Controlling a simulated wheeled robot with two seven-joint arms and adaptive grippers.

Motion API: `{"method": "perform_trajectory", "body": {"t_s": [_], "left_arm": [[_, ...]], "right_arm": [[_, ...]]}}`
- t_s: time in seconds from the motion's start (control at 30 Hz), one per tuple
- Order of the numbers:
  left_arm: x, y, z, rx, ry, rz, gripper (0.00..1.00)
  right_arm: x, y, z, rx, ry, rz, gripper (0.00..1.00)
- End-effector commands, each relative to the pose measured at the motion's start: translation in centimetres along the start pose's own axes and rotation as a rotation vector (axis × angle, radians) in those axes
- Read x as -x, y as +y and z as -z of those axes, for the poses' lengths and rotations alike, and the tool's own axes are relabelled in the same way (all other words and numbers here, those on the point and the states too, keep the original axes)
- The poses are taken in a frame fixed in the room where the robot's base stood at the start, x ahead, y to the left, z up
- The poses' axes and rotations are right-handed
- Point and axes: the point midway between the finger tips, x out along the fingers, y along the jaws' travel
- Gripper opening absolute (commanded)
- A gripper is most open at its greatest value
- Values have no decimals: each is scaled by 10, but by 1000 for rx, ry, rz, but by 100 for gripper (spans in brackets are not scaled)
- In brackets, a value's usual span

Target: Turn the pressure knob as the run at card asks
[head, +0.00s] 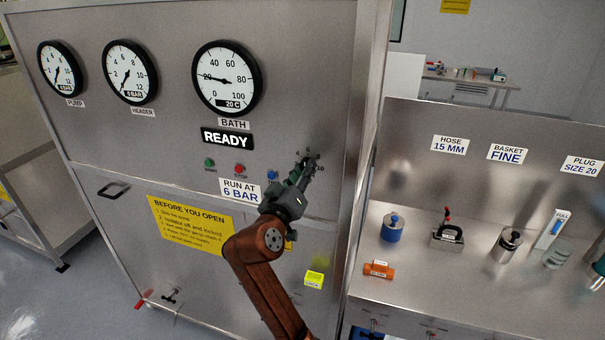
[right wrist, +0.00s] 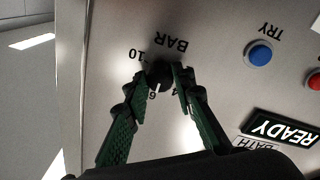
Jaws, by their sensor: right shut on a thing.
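The card (head: 240,190) on the steel panel reads RUN AT 6 BAR. The black pressure knob (right wrist: 158,74) shows in the right wrist view, with BAR and numbers such as 10, 6 and 4 around it. A small white mark on the knob appears to point towards the 6. My right gripper (head: 301,174) reaches up to the panel, right of the buttons; its green fingers in the right wrist view (right wrist: 160,82) are shut on the knob's two sides. In the head view the gripper mostly hides the knob. My left gripper is not in view.
Pump (head: 60,68), header (head: 130,72) and bath (head: 226,79) gauges sit above a READY sign (head: 227,138). Green, red and blue (head: 272,175) buttons lie left of my gripper. A steel bench (head: 480,270) with several small items stands at right.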

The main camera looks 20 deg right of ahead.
Motion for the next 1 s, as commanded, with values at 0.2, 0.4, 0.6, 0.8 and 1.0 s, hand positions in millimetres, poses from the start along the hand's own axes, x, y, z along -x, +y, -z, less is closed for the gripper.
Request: {"method": "perform_trajectory", "body": {"t_s": [0.2, 0.4, 0.6, 0.8, 1.0], "left_arm": [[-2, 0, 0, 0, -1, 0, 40], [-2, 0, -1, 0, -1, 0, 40], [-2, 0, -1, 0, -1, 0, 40], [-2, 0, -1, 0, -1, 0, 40], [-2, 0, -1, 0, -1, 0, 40]], "right_arm": [[0, -3, -2, -26, -7, 5, 0], [0, -3, -2, -27, -7, 5, 0], [0, -3, -2, -26, -7, 5, 26], [0, -2, -2, -27, -5, 2, 40], [0, -1, -1, -27, -4, 1, 41]]}}
